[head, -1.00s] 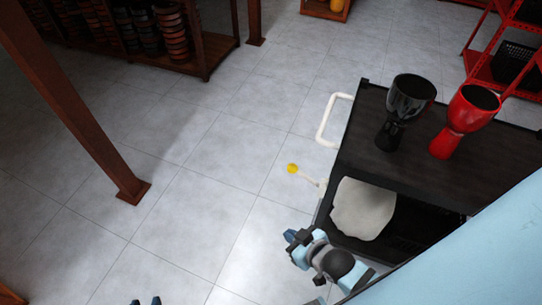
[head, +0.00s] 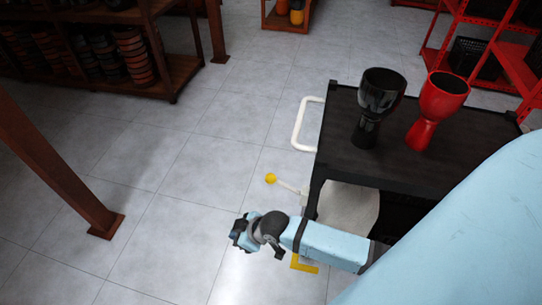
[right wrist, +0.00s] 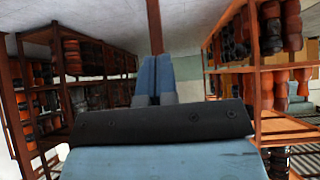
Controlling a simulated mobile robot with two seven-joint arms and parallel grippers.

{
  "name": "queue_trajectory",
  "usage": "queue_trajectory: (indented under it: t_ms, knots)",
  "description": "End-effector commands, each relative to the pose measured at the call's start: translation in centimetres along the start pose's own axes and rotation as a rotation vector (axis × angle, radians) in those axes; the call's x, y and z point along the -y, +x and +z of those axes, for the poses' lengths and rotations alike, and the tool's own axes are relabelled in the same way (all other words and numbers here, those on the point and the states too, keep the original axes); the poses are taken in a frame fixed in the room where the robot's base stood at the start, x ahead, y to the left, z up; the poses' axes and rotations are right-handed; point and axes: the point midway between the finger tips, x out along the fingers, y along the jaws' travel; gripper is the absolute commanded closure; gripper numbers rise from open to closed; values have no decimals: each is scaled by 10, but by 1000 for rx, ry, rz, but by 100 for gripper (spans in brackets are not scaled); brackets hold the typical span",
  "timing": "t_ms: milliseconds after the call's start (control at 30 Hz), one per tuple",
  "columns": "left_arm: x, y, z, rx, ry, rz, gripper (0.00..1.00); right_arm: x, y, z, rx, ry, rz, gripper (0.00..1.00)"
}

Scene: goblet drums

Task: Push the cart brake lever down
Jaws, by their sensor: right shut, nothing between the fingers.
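The cart (head: 440,165) is black and stands at the right in the head view. Its brake lever (head: 288,187) is a thin white rod with a yellow ball knob (head: 270,178), sticking out left from the cart's side and angled slightly up. My right gripper (head: 238,236) is below and a little left of the knob in the picture, apart from it. Its fingers also show in the right wrist view (right wrist: 154,78), shut together with nothing between them. My right arm hides the cart's lower front. My left gripper is not in view.
A black goblet drum (head: 378,105) and a red goblet drum (head: 437,108) stand on the cart top. A white handle (head: 303,125) juts from its left end. A pale sack (head: 348,205) lies on the lower shelf. A wooden post (head: 70,175) stands left; open tiled floor lies between.

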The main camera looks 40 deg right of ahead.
Motion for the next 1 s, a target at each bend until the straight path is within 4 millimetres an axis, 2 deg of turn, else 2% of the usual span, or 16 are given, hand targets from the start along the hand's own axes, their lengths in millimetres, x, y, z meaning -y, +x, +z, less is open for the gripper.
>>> queue_trajectory:
  t_ms: [33, 100, 167, 267, 367, 500, 600, 767, 1000]
  knots:
    - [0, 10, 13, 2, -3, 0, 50, -17, 19, 1, 48, -60, -19, 100]
    - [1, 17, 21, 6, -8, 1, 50, -37, 33, 0, 130, -132, -51, 100]
    - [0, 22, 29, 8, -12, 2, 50, -58, 42, 1, 207, -191, -73, 100]
    - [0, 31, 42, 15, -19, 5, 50, -99, 48, 3, 344, -277, -98, 100]
    - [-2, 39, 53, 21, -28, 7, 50, -147, 44, 5, 485, -342, -112, 100]
    - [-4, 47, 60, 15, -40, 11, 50, -207, 24, 5, 655, -387, -125, 100]
    - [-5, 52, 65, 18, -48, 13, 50, -239, 7, 3, 741, -396, -133, 100]
    - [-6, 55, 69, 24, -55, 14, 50, -264, -11, 2, 815, -395, -144, 100]
    - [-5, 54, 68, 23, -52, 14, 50, -268, -15, 1, 828, -395, -149, 100]
